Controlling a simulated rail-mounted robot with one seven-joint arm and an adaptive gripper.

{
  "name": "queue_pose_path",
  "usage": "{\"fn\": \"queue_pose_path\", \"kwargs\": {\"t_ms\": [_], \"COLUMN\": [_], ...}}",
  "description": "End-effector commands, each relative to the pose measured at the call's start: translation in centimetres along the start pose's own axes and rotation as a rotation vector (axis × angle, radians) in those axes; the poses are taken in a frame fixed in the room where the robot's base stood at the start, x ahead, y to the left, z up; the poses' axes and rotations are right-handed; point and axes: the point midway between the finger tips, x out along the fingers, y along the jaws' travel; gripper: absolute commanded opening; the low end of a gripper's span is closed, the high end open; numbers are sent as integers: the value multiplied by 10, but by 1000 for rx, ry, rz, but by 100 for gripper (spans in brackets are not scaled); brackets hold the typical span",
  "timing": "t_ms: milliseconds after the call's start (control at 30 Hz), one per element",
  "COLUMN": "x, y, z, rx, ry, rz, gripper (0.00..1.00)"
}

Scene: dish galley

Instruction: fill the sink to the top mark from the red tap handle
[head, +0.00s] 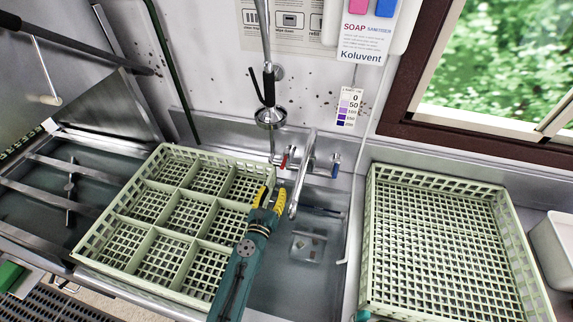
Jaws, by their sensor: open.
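The red tap handle (287,158) is on the left of the tap (302,165) at the back wall, and the blue handle (335,166) is on its right. The curved spout (297,190) hangs over the sink (290,285). My gripper (271,190), with yellow fingers, is open and empty, just in front of and below the red handle, apart from it in the picture. The sink's bottom fitting (307,247) shows through. I cannot tell the water level or pick out the top mark for certain; a dark strip (325,212) shows on the back sink wall.
Another rack (378,240) stands on the right counter. A spray head (270,117) hangs above the tap. A white tub (553,245) is at far right.

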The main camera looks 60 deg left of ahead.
Motion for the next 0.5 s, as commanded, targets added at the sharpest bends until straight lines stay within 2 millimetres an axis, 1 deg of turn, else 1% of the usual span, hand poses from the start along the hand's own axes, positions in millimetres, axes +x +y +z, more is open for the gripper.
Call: {"fn": "queue_pose_path", "kwargs": {"t_ms": [33,100,500], "x": [12,26,98], "y": [0,0,0], "z": [-2,-1,-4], "rx": [-1,-1,-2], "ry": [-3,-3,-4], "rz": [-1,-1,-1], "gripper": [42,42,42]}}
